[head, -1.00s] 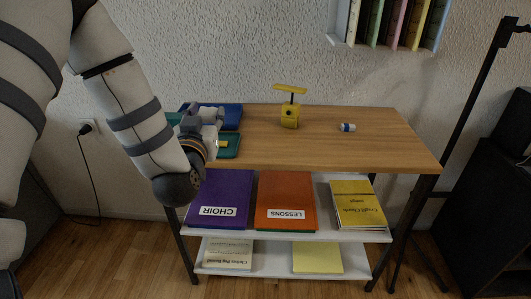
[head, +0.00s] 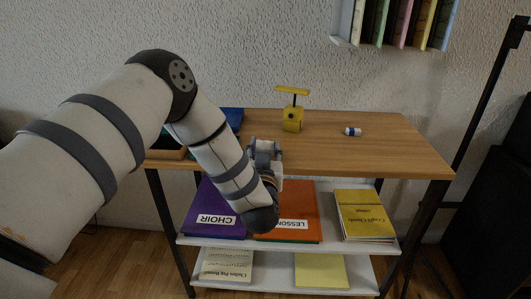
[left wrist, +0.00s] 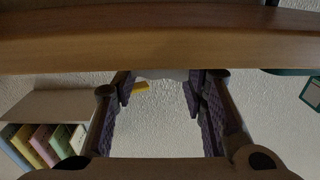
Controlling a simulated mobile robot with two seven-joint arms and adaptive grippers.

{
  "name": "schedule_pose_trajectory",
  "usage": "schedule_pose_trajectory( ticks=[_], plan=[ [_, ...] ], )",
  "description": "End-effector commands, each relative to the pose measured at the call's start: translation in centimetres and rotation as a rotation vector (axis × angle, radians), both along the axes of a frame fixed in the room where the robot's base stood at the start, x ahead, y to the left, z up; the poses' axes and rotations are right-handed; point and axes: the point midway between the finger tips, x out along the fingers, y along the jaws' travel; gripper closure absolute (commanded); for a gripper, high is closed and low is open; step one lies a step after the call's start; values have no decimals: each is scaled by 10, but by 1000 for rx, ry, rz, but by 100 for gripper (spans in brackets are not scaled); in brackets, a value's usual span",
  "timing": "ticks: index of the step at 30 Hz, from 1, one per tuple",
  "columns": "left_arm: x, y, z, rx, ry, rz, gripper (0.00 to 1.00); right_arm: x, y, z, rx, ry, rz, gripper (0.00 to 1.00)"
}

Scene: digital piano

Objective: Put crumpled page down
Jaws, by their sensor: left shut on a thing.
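My left gripper (head: 265,150) is at the front edge of the wooden table top (head: 340,155), near its middle. In the left wrist view its two dark ridged fingers (left wrist: 160,88) show with a pale whitish thing (left wrist: 160,73) between their tips. This looks like the crumpled page, held in the fingers. Its shape is mostly hidden, and in the head view I cannot make it out apart from the gripper. The table edge (left wrist: 160,45) crosses the top of the wrist view, close to the fingertips. My right gripper is not in view.
A yellow device with a flat top (head: 292,119) and a small blue-and-white cylinder (head: 353,132) stand on the table. A blue tray (head: 233,116) is at the left, partly behind my arm. Shelves below hold purple (head: 210,205), orange (head: 300,195) and yellow books (head: 363,213). The right front table top is clear.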

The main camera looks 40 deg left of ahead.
Motion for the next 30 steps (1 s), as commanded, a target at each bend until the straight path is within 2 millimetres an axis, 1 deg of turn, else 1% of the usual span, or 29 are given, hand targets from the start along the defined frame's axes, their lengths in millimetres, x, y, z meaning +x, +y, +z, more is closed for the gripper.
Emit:
schedule_pose_trajectory(
  ticks=[8, 12, 13, 14, 15, 16, 24, 27, 30],
  plan=[
    [0, 0, -2, 0, -4, -2, 72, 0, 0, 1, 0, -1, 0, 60],
    [0, 0, -7, 1, -3, -2, 72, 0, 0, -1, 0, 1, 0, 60],
    [0, 0, -7, 1, -3, -2, 59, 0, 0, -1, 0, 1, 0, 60],
    [0, 0, -7, 1, -3, -1, 52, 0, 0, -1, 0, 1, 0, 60],
    [0, 0, -6, 0, -4, -1, 43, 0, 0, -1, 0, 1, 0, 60],
    [0, 0, -6, 0, -4, -1, 41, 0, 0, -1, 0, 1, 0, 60],
    [0, 0, -6, 0, -4, -1, 41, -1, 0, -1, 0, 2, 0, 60],
    [0, 0, -10, -2, 0, 0, 41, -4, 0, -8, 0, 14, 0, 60],
    [-13, -10, -6, -1, -1, -3, 41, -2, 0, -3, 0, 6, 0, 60]
  ],
)
